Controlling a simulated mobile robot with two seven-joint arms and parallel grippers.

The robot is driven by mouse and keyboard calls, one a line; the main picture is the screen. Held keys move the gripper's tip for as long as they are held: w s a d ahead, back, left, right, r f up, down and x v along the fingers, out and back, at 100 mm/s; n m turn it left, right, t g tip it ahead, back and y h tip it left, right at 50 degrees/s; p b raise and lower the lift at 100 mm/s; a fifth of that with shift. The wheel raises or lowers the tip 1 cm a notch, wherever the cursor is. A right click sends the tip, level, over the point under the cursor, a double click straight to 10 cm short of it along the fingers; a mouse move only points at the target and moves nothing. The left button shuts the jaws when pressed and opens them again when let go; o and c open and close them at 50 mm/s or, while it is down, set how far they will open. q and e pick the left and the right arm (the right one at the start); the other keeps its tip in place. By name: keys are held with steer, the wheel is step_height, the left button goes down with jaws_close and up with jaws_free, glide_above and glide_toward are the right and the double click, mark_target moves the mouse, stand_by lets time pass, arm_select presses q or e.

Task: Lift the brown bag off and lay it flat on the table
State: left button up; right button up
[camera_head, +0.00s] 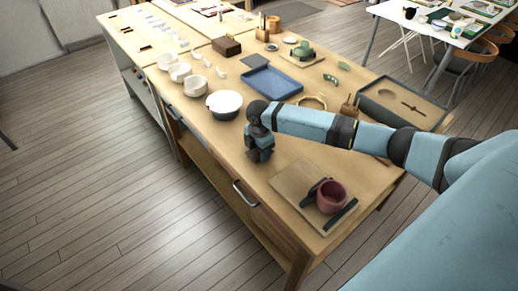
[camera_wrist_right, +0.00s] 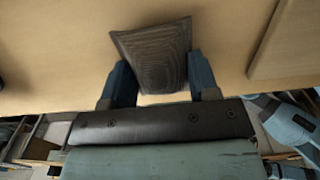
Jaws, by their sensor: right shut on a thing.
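My right gripper (camera_head: 261,152) points down over the wooden table (camera_head: 235,165), near its front edge. In the right wrist view my right gripper (camera_wrist_right: 158,62) has its two dark blue fingers on either side of a dark brown, finely striped piece, which I take to be the brown bag (camera_wrist_right: 153,45). The bag tapers toward the gripper, and the table top lies beyond it. In the head view the gripper hides the bag, so I cannot tell whether it touches the table. My left gripper is in neither view.
A board (camera_head: 291,181) with a pink cup (camera_head: 331,196) and dark strips lies at the table's near end. A white bowl (camera_head: 224,103) and a blue tray (camera_head: 266,83) are just behind my gripper. A grey box (camera_head: 420,109) stands at the right. Bare table lies around the gripper's front.

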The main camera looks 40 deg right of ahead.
steer(key=shift+f, duration=0.4)
stand_by(0.3)
steer(key=o, duration=1.4)
steer(key=shift+r, duration=0.1)
step_height(320, 180, up, 2)
steer(key=shift+p, duration=1.2)
step_height(320, 180, up, 2)
steer(key=shift+r+p, duration=0.15)
steer(key=shift+p, duration=1)
step_height(320, 180, up, 4)
steer(key=p, duration=0.3)
steer(key=shift+f+p, duration=0.2)
steer(key=shift+p, duration=0.15)
